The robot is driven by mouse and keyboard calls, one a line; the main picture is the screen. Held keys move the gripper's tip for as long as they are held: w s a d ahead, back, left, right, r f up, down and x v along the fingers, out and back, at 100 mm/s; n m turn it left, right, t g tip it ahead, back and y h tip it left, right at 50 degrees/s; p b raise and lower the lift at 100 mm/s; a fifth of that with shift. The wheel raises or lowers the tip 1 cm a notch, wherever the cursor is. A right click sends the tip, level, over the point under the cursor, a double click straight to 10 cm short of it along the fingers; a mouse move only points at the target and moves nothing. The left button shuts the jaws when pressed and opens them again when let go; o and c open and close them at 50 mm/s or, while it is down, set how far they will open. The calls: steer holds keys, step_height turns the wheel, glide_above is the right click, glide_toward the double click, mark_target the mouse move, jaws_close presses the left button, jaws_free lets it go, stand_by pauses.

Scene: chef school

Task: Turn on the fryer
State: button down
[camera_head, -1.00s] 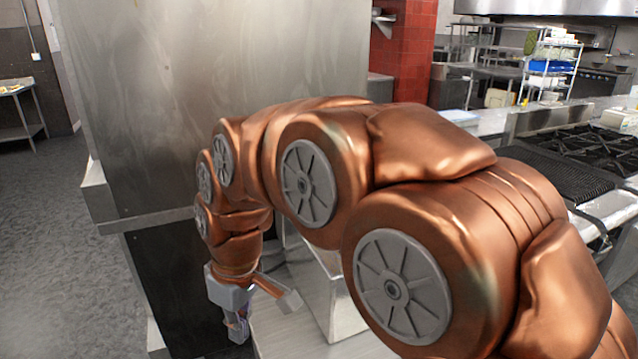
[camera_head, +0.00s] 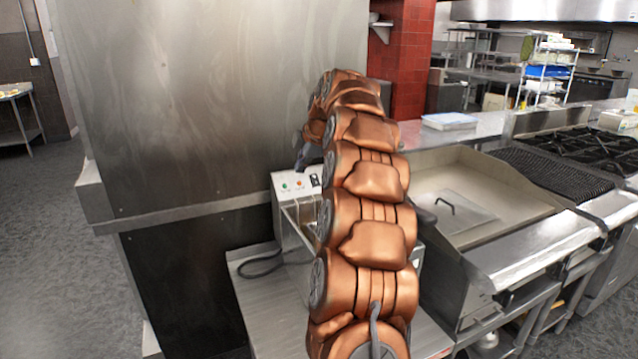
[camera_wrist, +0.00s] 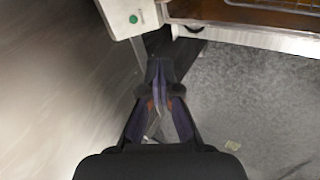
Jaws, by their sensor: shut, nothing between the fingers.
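The fryer (camera_head: 288,184) stands on a steel table beside the tall steel wall, partly hidden behind my arm. Its white panel carries a green light (camera_head: 285,187), a red light (camera_head: 299,184) and a dark switch (camera_head: 315,180). In the wrist view the panel's corner with the green light (camera_wrist: 133,19) shows at the top, with the brown-filled basin (camera_wrist: 245,14) to its right. My gripper (camera_wrist: 160,68) is shut and empty, its tips just below the panel corner in the picture; contact is not visible. In the head view it is mostly hidden behind my arm, near the wall.
The tall steel wall (camera_head: 200,100) stands close on the left of the fryer. A dark cable (camera_head: 262,262) lies on the steel table (camera_head: 265,310). A griddle (camera_head: 520,190) and a stove (camera_head: 575,147) stand to the right. The floor at left is clear.

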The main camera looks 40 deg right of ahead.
mark_target(316, 183)
steer(key=s+d+n+h, duration=0.1)
steer(key=d, duration=0.9)
steer(key=shift+s+d+t+h, duration=0.15)
steer(key=shift+t+h, duration=0.15)
steer(key=p+x, duration=0.3)
steer(key=x, duration=1.1)
steer(key=shift+p, duration=0.35)
steer(key=shift+f, duration=0.1)
steer(key=f+b, duration=0.1)
steer(key=b, duration=0.3)
steer(key=shift+t, duration=0.3)
steer(key=shift+r, duration=0.45)
steer(key=shift+r, duration=0.65)
